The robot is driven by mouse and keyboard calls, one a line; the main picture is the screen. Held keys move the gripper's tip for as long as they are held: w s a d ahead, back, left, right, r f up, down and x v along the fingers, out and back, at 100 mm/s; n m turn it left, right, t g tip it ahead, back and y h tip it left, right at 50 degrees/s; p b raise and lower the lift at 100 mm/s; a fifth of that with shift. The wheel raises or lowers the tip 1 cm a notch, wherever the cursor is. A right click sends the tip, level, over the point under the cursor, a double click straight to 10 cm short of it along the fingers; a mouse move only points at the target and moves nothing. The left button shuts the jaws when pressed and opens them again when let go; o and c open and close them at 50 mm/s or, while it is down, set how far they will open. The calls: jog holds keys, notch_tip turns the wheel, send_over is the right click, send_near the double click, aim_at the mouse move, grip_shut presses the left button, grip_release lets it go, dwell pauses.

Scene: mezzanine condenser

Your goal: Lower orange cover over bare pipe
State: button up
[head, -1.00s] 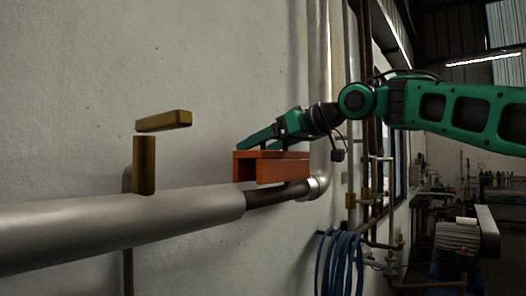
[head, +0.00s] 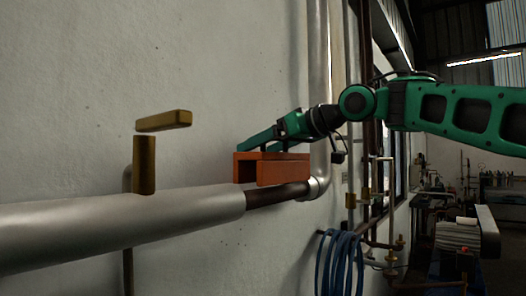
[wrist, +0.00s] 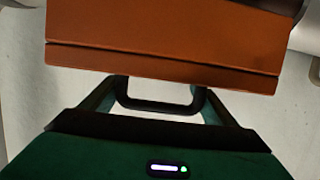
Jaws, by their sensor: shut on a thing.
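The orange cover (head: 283,171) is a channel-shaped piece, open at its near end. In the head view it sits at the dark bare pipe (head: 272,195), just above or touching it; I cannot tell which. Its handle is on top, mostly hidden by my fingers. My gripper (head: 262,143) comes from the upper right and is shut on the cover's handle. In the wrist view the cover (wrist: 165,50) fills the top, with the dark handle (wrist: 160,106) between my fingers. The pipe's far part shows beside the silver elbow.
Thick grey lagging (head: 120,225) covers the pipe to the left. A brass valve with a lever (head: 145,165) stands on it. A silver elbow (head: 318,186) is at the right. A coiled blue hose (head: 340,262) hangs below. The white wall (head: 80,90) is close behind.

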aim_at(290, 162)
jog(key=shift+f, duration=3)
jog(key=o, duration=1.3)
jog(key=v, duration=1)
jog(key=shift+s+d+r, duration=0.1)
jog(key=shift+s+d, duration=0.05)
jog(key=shift+d, duration=0.15)
